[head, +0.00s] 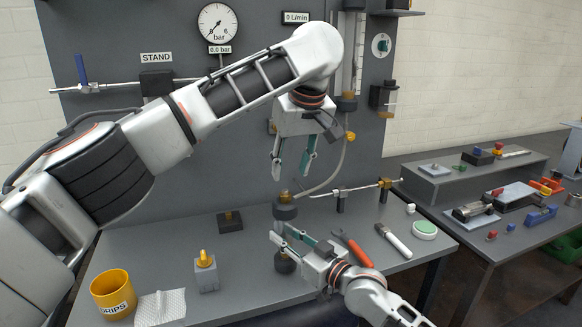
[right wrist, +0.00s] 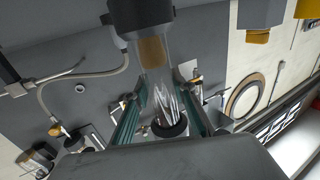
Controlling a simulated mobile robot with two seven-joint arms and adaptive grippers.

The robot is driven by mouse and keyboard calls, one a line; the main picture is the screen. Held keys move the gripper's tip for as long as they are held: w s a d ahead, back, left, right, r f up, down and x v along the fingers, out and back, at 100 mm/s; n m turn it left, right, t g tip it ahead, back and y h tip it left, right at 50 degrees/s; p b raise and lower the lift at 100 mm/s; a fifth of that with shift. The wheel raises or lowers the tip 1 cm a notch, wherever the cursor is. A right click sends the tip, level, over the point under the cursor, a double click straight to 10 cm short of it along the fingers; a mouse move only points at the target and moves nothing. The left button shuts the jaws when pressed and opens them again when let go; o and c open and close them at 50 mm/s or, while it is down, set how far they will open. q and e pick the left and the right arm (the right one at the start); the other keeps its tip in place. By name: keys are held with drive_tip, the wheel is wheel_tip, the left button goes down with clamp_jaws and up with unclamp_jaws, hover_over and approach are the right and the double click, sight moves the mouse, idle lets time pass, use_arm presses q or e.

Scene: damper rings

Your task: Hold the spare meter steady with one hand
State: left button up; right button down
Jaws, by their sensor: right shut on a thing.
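The spare meter (head: 285,211) looks upright over the bench, with dark end caps, a brass-coloured fitting on top and a clear tube between. In the right wrist view the clear tube (right wrist: 153,55) shows a brass-coloured part inside and runs between the fingers. My right gripper (head: 281,234) comes in from the lower right and is shut on the meter's tube; its fingers (right wrist: 160,88) lie on both sides. My left gripper (head: 291,172) points down just above the meter's top, its fingers apart and empty.
A yellow drips cup (head: 113,305), a cloth (head: 160,307), a grey block with a brass top (head: 206,273) and a dark block (head: 230,221) are at left. Red pliers (head: 352,248), a white-handled tool (head: 393,240) and a green-topped tin (head: 424,229) lie right. The panel (head: 235,150) stands behind.

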drive_tip(key=c, duration=1.6)
unclamp_jaws()
